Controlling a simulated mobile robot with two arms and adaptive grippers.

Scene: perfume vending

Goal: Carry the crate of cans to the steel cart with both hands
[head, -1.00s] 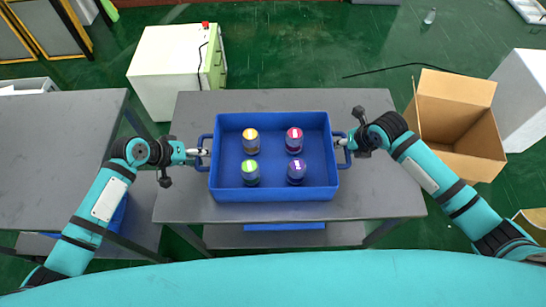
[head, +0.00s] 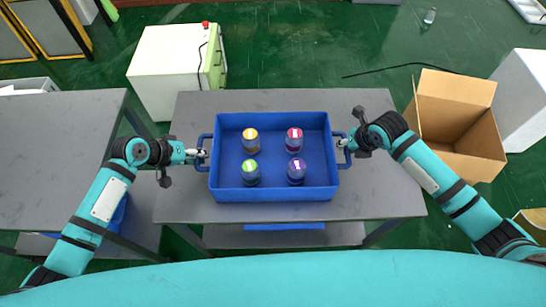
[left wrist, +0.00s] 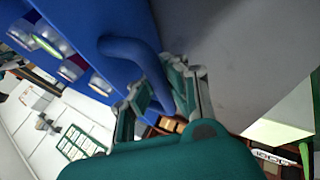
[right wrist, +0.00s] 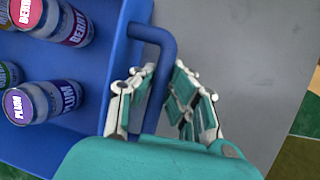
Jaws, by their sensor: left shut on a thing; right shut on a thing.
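The blue crate (head: 275,195) is on or just above the grey table in the middle of the head view; I cannot tell whether it touches. Inside stand a yellow-topped can (head: 250,138), a red-topped can (head: 293,138), a green-topped can (head: 250,172) and a purple-topped can (head: 296,171). My left gripper (head: 200,153) is shut on the left handle (left wrist: 138,50). My right gripper (head: 343,143) is shut on the right handle (right wrist: 160,45). In the right wrist view the plum can (right wrist: 45,100) and berry can (right wrist: 55,20) stand upright inside. A steel cart is not clearly identifiable.
The grey table (head: 385,190) has bare top around the crate. Another grey table (head: 50,160) stands at the left. A white cabinet (head: 165,65) is behind, an open cardboard box (head: 455,120) at the right. Green floor shows between them.

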